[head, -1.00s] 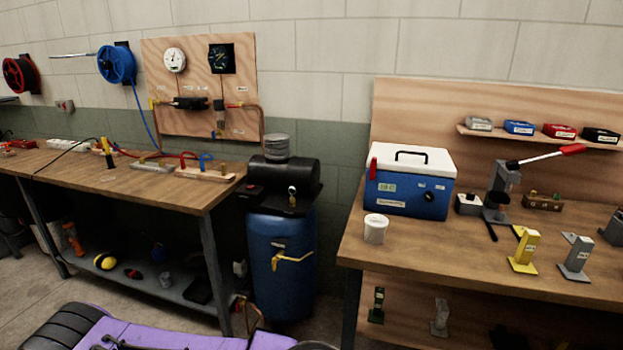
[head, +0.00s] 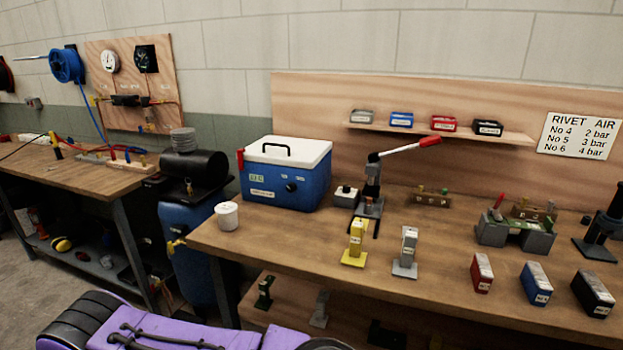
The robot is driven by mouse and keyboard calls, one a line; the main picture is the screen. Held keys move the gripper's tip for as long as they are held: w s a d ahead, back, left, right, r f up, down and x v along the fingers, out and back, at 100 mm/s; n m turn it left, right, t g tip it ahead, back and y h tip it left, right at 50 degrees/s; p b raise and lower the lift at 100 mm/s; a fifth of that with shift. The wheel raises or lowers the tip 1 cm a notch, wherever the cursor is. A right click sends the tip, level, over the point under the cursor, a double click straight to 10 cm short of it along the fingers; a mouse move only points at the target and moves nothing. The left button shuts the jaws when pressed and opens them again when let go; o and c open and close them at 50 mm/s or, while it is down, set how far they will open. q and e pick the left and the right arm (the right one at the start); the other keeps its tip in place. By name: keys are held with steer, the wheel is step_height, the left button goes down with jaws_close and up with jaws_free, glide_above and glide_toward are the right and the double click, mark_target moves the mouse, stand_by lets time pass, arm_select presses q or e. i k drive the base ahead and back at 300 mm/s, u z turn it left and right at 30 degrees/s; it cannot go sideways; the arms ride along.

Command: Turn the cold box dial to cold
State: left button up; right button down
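The cold box (head: 286,173) is blue with a white lid and a black handle on top, and it stands on the right-hand workbench. Its lid is closed. A round black dial (head: 291,187) is on its front face, between a small green display on the left and small marks on the right. The dial's setting is too small to read. A red part (head: 240,160) sticks up at the box's left side. Neither of my grippers is in view.
A white cup (head: 227,215) stands left of the box near the bench (head: 300,250) edge. A lever press (head: 371,185) and a small white-topped box (head: 346,196) stand to its right. Yellow (head: 356,242) and grey (head: 406,252) stands are in front. A blue tank (head: 195,250) stands between the benches.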

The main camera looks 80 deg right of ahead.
mark_target(291, 188)
steer(key=k, duration=0.2)
steer(key=z, duration=2.35)
steer(key=i, duration=0.5)
steer(key=z, duration=2.2)
steer(key=k, duration=1.1)
steer(key=u, duration=1.2)
